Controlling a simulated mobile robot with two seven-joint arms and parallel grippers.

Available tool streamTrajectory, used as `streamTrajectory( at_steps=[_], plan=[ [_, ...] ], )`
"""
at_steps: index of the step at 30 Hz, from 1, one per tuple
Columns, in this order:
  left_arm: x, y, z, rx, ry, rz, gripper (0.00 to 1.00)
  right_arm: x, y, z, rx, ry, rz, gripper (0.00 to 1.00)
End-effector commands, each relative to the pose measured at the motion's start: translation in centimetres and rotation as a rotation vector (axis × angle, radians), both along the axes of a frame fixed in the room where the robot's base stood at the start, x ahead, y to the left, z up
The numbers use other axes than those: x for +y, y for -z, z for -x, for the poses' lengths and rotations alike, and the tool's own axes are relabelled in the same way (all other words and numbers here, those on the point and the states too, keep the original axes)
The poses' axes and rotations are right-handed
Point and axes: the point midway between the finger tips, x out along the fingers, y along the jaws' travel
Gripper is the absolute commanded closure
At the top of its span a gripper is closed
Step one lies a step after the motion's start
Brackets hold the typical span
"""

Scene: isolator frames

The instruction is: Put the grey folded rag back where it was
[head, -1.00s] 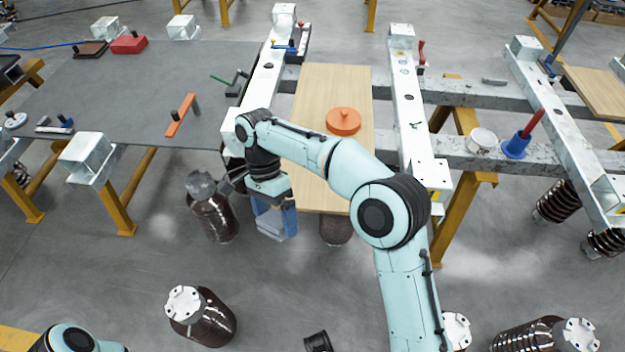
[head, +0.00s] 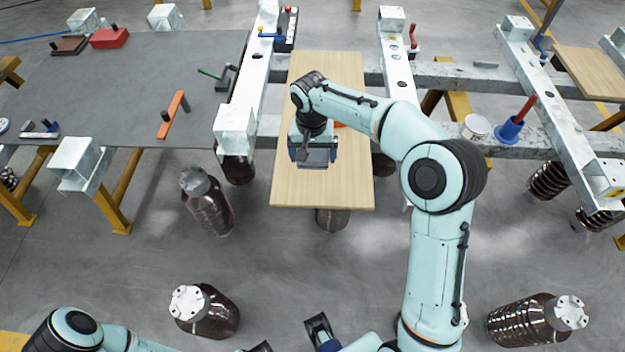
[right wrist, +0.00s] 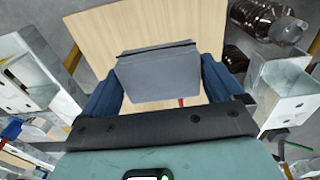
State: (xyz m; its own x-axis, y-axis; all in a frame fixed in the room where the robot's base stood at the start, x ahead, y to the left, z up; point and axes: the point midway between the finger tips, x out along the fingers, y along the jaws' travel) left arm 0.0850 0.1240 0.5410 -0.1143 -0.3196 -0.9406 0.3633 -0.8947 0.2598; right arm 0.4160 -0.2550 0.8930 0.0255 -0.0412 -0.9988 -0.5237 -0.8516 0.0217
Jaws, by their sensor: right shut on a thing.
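The grey folded rag (right wrist: 158,76) is held between the blue fingers of my right gripper (right wrist: 160,86) in the right wrist view. In the head view the rag (head: 316,160) shows as a small grey piece at the tip of my right gripper (head: 314,152). The gripper is over the front half of a pale wooden board (head: 325,190). I cannot tell whether the rag touches the board. My left gripper (head: 290,338) is low at the bottom edge, its fingers apart and empty, partly cut off.
An orange lidded disc (head: 340,125) on the board is mostly hidden behind my right arm. White beams (head: 235,120) flank the board. A grey mat (head: 110,100) with tools lies left. The board's front is bare.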

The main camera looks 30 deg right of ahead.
Motion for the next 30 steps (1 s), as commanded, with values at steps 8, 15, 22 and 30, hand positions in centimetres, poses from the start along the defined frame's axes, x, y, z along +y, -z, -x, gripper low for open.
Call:
streamTrajectory(
  at_steps=[8, 15, 22, 30],
  plan=[
    [0.0, 0.8, 0.0, -0.003, -0.001, 0.000, 0.57, 0.0, 6.5, 0.1, 0.003, 0.001, -0.001, 0.30],
    [0.0, 0.8, -0.1, -0.006, -0.002, -0.001, 0.57, 0.0, 8.2, 0.0, 0.001, 0.000, -0.001, 0.30],
    [0.0, 1.1, -0.1, -0.010, -0.002, -0.002, 0.57, 0.0, 11.5, 0.1, 0.003, 0.000, -0.001, 0.30],
    [0.0, 1.1, -0.2, -0.011, -0.002, -0.002, 0.57, 0.1, 11.8, 0.0, 0.000, 0.000, 0.000, 0.00]
  ],
)
